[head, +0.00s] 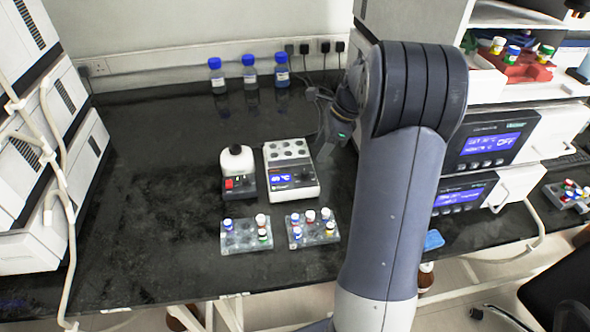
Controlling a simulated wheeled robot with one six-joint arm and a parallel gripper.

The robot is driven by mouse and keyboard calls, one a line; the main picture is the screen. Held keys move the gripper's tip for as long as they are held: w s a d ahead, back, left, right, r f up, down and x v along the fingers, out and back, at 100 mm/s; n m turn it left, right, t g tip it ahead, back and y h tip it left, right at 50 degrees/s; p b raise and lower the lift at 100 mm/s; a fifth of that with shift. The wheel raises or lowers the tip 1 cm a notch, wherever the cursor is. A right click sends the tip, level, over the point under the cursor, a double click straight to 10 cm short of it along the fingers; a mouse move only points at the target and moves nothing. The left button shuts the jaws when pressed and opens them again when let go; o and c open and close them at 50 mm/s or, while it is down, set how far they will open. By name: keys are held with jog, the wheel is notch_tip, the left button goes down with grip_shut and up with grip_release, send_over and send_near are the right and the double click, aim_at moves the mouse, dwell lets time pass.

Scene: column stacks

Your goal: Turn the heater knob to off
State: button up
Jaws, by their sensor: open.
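The heater (290,170) is a small white block on the black bench, left of my arm. Its top has several round wells, and its sloped front has a blue lit display (285,178). A dark knob (305,175) seems to sit right of the display; its setting is too small to read. My gripper (324,152) is open, close to the right side of the heater and above the bench. It is partly hidden by my arm, and I cannot tell its exact gap to the knob.
A small white-topped mixer (237,165) stands left of the heater. Two clear racks (247,236) (313,230) with capped vials stand in front. Several blue-capped bottles (250,71) are at the back wall. The bench at left is clear. Stacked instruments (490,140) are at right.

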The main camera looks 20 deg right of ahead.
aim_at(305, 171)
jog(key=shift+m, duration=0.6)
jog(key=x, duration=1)
jog(key=shift+w+f+b, duration=0.15)
jog(key=shift+w+b, duration=0.2)
jog(key=shift+w, duration=0.05)
grip_shut()
